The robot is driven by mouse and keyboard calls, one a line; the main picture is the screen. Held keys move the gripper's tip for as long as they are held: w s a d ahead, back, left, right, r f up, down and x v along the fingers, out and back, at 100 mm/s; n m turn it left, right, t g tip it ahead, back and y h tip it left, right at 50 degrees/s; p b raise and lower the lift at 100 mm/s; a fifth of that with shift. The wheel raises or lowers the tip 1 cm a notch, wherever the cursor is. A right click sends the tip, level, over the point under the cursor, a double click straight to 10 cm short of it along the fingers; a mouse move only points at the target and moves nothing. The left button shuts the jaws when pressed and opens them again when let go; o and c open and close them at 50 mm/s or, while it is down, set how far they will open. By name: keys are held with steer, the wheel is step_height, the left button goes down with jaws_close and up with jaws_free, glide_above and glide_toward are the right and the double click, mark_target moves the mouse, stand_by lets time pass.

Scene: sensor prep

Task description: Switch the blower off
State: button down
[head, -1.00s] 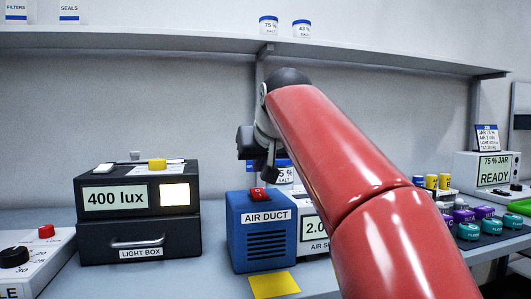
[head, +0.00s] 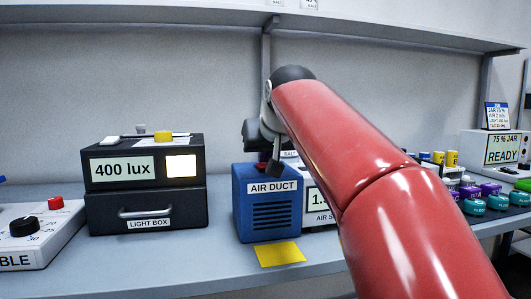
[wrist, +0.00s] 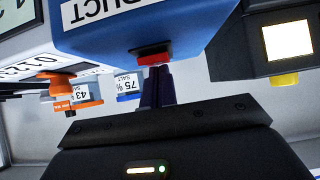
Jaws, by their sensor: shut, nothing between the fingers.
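The blower is a blue box labelled AIR DUCT (head: 285,212) with a slotted front, standing on the bench. Its red switch (wrist: 153,57) shows in the wrist view, right at the tips of my fingers. In the head view the switch is mostly hidden by my gripper (head: 274,168), which points down at the top of the box. In the wrist view my gripper (wrist: 156,72) is shut and empty, its tips touching or nearly touching the switch. The display (head: 314,200) beside the box is partly hidden by my arm; it starts with "1.".
A black light box (head: 146,211) reading 400 lux stands left of the blower. A white unit with a black knob (head: 24,226) is at far left. A yellow card (head: 280,254) lies before the blower. Salt jars (wrist: 127,85) are close by. A shelf (head: 390,34) runs above.

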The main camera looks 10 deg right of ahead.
steer(key=shift+w+r+p, duration=0.2)
steer(key=shift+w+p, duration=0.5)
steer(key=shift+w, duration=0.1)
steer(key=shift+r, duration=0.15)
